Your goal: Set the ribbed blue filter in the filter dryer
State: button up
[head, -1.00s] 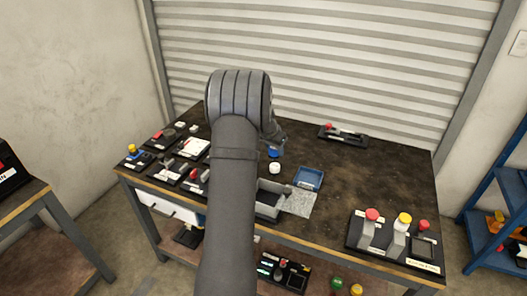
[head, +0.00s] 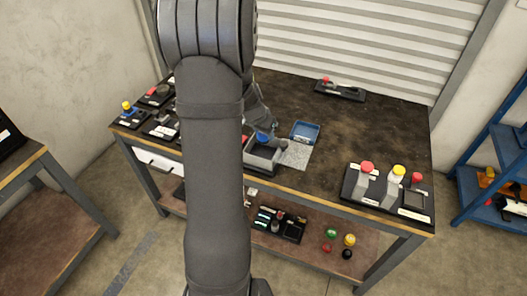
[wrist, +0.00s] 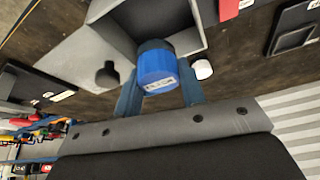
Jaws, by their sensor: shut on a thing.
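The ribbed blue filter (wrist: 157,68) is between the two fingers of my gripper (wrist: 159,78) in the wrist view, with a pale label facing the camera. My gripper is shut on it. In the head view the filter (head: 263,138) shows as a small blue spot beside my arm, at the grey open box (head: 265,165). In the wrist view the filter overlaps the mouth of this grey box (wrist: 195,40). I cannot tell whether it touches the box. No readable label shows which thing is the filter dryer.
A black knob (wrist: 107,75) stands by the box. A blue tray (head: 305,131) and a speckled grey mat (head: 297,154) lie to its right. A black stand with red and yellow caps (head: 388,192) is at the front right.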

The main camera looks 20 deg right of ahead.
aim_at(266, 153)
notch_tip(266, 153, down, 8)
jog(key=shift+r, duration=0.25)
jog(key=shift+f, duration=0.1)
jog(key=o, duration=1)
jog(key=shift+c, duration=0.2)
jog(key=shift+r, duration=0.4)
jog(key=v, duration=1.1)
jog(key=shift+s+a+r, duration=0.1)
jog(key=shift+r, duration=0.1)
